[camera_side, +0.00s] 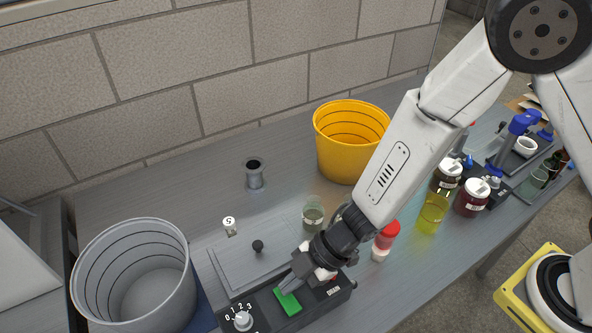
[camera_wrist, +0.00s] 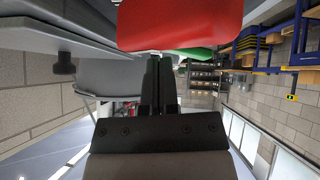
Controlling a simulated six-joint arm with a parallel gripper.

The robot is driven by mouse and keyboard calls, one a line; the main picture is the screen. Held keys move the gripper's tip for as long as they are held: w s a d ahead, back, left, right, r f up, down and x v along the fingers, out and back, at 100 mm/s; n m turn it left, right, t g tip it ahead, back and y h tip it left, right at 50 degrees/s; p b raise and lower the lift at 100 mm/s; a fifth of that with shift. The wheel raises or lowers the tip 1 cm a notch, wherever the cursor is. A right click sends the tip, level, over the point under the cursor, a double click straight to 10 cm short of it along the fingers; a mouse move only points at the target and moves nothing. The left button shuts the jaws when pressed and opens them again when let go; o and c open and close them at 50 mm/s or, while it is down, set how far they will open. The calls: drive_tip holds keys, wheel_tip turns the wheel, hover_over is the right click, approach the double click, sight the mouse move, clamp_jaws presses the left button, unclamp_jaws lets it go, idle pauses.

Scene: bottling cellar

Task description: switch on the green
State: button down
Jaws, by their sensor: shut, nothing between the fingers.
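A green switch (camera_side: 288,301) sits on the front control panel of a grey box, beside a white dial (camera_side: 243,320) marked 0 to 3. My gripper (camera_side: 284,289) is shut and empty, with its fingertips right at the green switch; I cannot tell whether they touch it. A red switch shows only as a small patch beside my gripper in the side view, mostly hidden by it. In the wrist view the red switch (camera_wrist: 180,22) is large and close, and part of the green switch (camera_wrist: 196,53) shows beyond it. The closed fingers (camera_wrist: 158,62) point towards them.
The box's lid has a black knob (camera_side: 258,246). A grey bucket (camera_side: 136,235) stands left of the box, and a yellow bucket (camera_side: 350,165) behind.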

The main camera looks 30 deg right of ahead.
drive_tip(key=shift+s+r, duration=0.15)
drive_tip(key=shift+s, duration=0.15)
drive_tip(key=shift+r, duration=0.1)
idle(0.3)
drive_tip(key=shift+w+r, duration=0.25)
drive_tip(key=shift+r, duration=0.9)
drive_tip(key=shift+w+d+r, duration=0.1)
drive_tip(key=shift+w+r, duration=0.05)
drive_tip(key=shift+r, duration=0.8)
drive_tip(key=w+v, duration=0.1)
drive_tip(key=v, duration=0.8)
drive_tip(key=shift+w+d, duration=0.3)
drive_tip(key=shift+w, duration=0.15)
drive_tip(key=shift+r, duration=0.1)
drive_tip(key=shift+w+d, duration=0.1)
